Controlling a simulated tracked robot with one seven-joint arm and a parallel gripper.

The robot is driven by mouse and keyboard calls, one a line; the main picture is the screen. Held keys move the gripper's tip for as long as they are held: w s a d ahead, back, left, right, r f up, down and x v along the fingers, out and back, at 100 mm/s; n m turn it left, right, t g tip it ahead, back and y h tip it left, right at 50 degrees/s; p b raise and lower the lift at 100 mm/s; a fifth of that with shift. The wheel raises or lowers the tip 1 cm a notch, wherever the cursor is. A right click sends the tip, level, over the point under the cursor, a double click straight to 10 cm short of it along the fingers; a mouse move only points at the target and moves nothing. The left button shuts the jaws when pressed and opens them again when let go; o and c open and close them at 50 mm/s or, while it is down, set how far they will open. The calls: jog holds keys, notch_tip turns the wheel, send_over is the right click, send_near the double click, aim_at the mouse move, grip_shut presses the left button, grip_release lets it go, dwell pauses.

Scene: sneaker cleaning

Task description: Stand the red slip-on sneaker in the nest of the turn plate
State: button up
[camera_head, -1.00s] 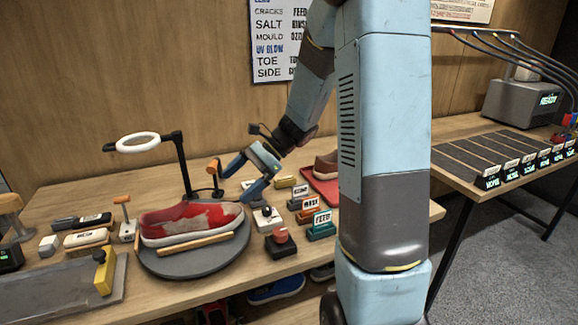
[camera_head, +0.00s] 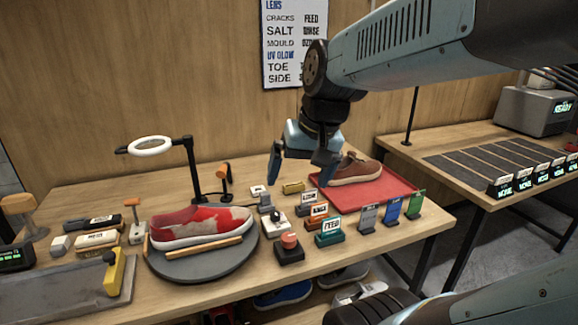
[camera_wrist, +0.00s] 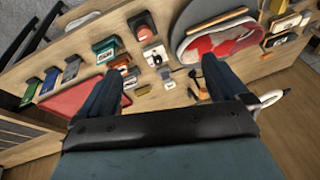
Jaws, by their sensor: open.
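The red slip-on sneaker (camera_head: 203,226) with pale grey patches and a white sole sits upright on the round grey turn plate (camera_head: 205,268), between light wooden rails (camera_head: 208,245). It also shows at the top right of the wrist view (camera_wrist: 222,40). My gripper (camera_head: 302,178) is open and empty, pointing down above the table to the right of the turn plate. In the wrist view its two fingers (camera_wrist: 155,90) are spread wide with nothing between them. The far rail is mostly hidden behind the sneaker.
A brown sneaker (camera_head: 352,170) lies on a red tray (camera_head: 385,188) just right of my gripper. Labelled blocks, a red button (camera_head: 289,241) and coloured tags stand between plate and tray. A ring lamp (camera_head: 150,146) rises behind the plate. A yellow-handled tool (camera_head: 115,272) is at left.

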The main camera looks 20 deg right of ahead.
jog(key=s+r+n+t, duration=0.1)
jog(key=s+d+r+n+t+h, duration=0.1)
jog(key=s, duration=0.1)
jog(key=shift+r, duration=0.15)
dwell(0.4)
